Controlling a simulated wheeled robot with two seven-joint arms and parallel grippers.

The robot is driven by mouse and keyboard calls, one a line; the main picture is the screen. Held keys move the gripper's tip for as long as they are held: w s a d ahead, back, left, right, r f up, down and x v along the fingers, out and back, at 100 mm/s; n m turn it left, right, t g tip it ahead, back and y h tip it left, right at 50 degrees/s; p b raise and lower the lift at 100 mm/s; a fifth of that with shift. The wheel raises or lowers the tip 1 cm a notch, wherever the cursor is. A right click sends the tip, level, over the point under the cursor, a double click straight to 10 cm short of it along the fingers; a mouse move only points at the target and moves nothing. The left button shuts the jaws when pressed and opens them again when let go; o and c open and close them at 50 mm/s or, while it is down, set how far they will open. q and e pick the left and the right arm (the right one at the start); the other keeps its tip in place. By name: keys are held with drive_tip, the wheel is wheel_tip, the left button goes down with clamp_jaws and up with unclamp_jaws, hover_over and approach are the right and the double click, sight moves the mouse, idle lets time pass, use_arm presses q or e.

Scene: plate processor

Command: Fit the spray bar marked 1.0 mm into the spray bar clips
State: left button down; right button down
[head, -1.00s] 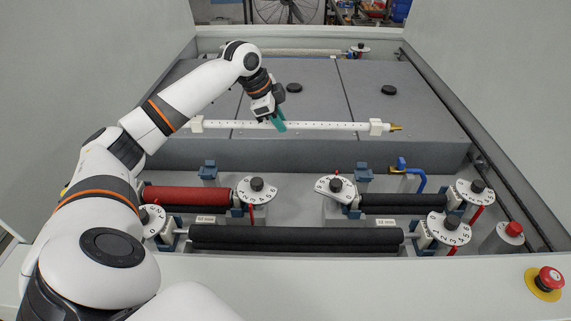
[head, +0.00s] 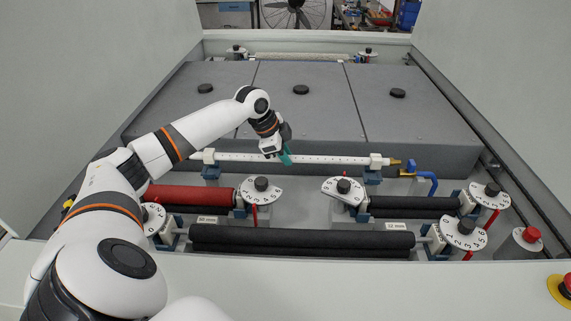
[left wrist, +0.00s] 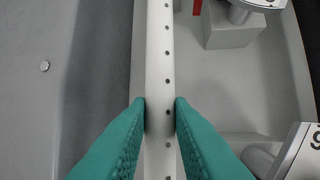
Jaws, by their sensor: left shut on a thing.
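The white spray bar (head: 330,160), with a row of small holes, lies crosswise in front of the grey covers. Its brass tip (head: 396,162) points right. My left gripper (head: 286,157) has its teal fingers shut around the bar near its middle; the left wrist view shows the bar (left wrist: 160,60) between both fingers (left wrist: 160,112). The left blue clip (head: 211,172) and the right blue clip (head: 372,177) show just below the bar, near its white end blocks. I cannot tell whether the bar is seated in them. My right gripper is not in view.
Red (head: 190,194) and black rollers (head: 300,237) with numbered dials lie in front. Grey covers (head: 300,110) with black knobs lie behind.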

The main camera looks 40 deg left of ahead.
use_arm(q)
drive_tip(key=shift+f, duration=1.75)
drive_tip(key=c, duration=1.3)
unclamp_jaws()
drive_tip(key=shift+f, duration=0.15)
drive_tip(key=b+v, duration=0.1)
drive_tip(key=v, duration=1.1)
